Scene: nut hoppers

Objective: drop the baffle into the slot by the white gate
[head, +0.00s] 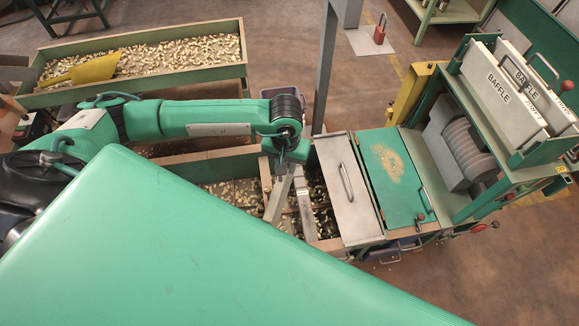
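Two white plates lettered BAFFLE stand upright in a rack on the green machine at the right: a front one (497,88) and one behind it (535,88). A pale panel with a handle (346,185), possibly the white gate, lies right of these. I cannot make out the slot. My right gripper is not in view.
A large green surface (180,250) close to the camera hides the lower left and middle. A green lid (393,180) adjoins the pale panel. A far trough (200,80) holds nuts and a yellow scoop (92,69). A grey post (326,70) rises behind the hopper.

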